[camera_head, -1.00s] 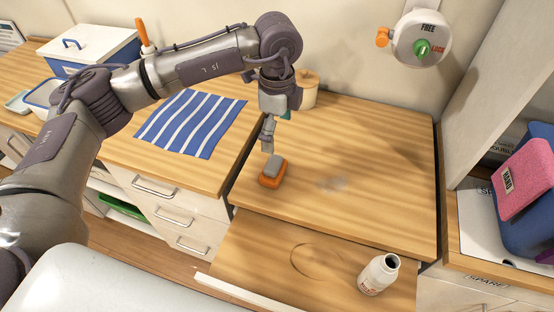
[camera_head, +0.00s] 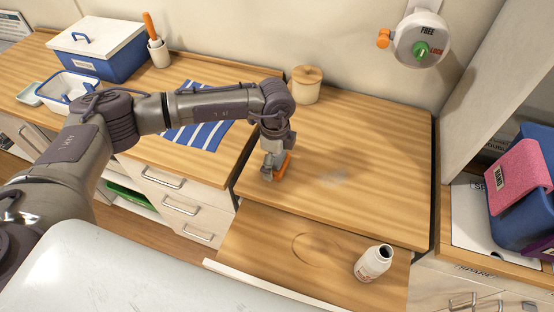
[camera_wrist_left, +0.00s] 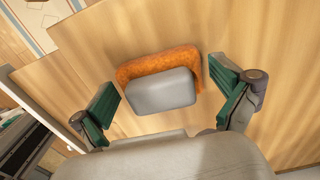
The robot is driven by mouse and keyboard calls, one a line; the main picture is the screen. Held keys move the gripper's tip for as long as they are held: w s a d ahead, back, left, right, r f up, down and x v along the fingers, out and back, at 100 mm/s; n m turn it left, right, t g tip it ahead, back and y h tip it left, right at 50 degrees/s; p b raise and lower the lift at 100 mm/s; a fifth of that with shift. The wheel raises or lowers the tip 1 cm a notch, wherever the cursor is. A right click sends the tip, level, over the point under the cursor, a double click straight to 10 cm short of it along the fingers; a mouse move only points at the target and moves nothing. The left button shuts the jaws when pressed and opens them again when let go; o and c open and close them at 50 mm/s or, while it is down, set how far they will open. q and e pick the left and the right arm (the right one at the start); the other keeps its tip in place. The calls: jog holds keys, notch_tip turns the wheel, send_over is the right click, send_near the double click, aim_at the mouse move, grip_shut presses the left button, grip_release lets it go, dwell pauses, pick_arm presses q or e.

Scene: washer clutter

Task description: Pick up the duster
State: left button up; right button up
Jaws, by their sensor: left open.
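The duster has a grey block on an orange base. In the left wrist view the duster (camera_wrist_left: 162,88) lies on the wooden top, between and a little beyond the two green-padded fingers of my left gripper (camera_wrist_left: 165,100). A gap shows on both sides, so the gripper is open and holds nothing. My right gripper is not in view.
A faint grey smudge (camera_head: 335,177) is on the worktop right of the duster. A wooden canister (camera_head: 306,85) stands at the back. A striped blue cloth (camera_head: 208,135) lies left. The worktop's right side is clear.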

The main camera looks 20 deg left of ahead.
pick_arm(q)
jog(key=shift+c, duration=0.2)
jog(key=c, duration=0.9)
jog(key=shift+o, duration=0.2)
jog(key=shift+r, duration=0.1)
jog(key=shift+r, duration=0.25)
jog(key=r+b, duration=0.1)
jog(key=d+r+b, duration=0.1)
jog(key=r, duration=0.1)
jog(key=shift+s+r, duration=0.1)
jog(key=shift+r, duration=0.15)
jog(key=s+d+r+b, duration=0.2)
jog(key=d+r, duration=0.4)
jog(key=d, duration=0.4)
jog(key=shift+d+r+b, duration=0.25)
jog(key=shift+r+b, duration=0.15)
jog(key=shift+b, duration=0.45)
